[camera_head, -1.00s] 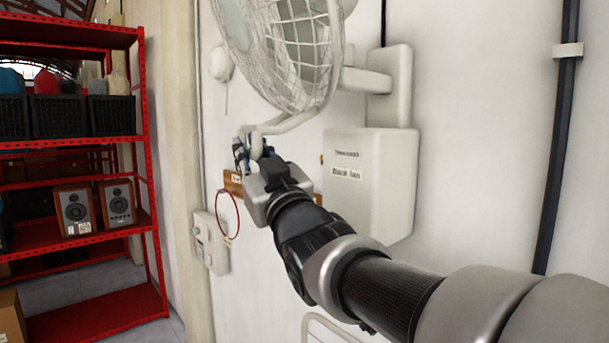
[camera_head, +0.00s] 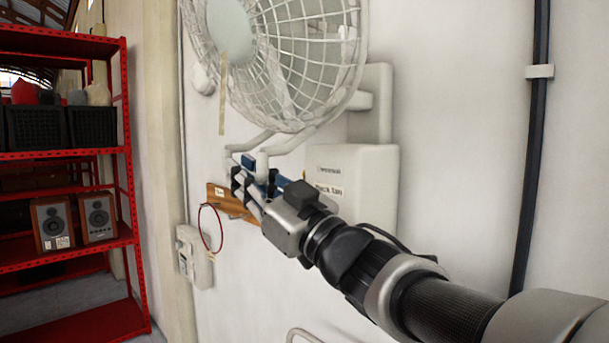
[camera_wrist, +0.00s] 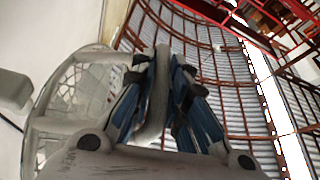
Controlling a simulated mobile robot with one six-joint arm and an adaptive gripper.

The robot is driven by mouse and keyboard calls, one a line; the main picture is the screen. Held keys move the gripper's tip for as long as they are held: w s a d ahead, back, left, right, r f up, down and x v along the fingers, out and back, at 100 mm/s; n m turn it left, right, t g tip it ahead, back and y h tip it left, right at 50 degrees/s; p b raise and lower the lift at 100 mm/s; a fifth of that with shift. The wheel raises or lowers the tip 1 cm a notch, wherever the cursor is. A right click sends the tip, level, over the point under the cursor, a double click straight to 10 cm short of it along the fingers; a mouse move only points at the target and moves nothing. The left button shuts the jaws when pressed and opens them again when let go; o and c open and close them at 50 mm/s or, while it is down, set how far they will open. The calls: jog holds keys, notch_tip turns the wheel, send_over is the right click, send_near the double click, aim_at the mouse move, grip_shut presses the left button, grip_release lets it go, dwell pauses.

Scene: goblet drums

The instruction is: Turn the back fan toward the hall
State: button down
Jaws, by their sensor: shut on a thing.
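The back fan (camera_head: 300,60) is a white caged wall fan at the top of the head view, its face turned left and partly towards the camera. A pale bent handle bar (camera_head: 290,143) hangs below its cage. My gripper (camera_head: 250,172) is below the cage, shut on this bar. In the wrist view the grey bar (camera_wrist: 155,105) stands between my blue-lined fingers, with the fan cage (camera_wrist: 75,110) to the left. The fan's box (camera_head: 350,205) on the wall reads something like "Back fan".
A small wooden board (camera_head: 222,198) with a red loop (camera_head: 203,232) and a switch box (camera_head: 193,257) are on the wall behind my gripper. A red shelf (camera_head: 65,260) with speakers stands at left. A dark conduit (camera_head: 525,180) runs down the right.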

jog(key=shift+r, duration=0.1)
jog(key=c, duration=1.6)
grip_release()
jog(key=shift+o, duration=0.2)
jog(key=v, duration=1.2)
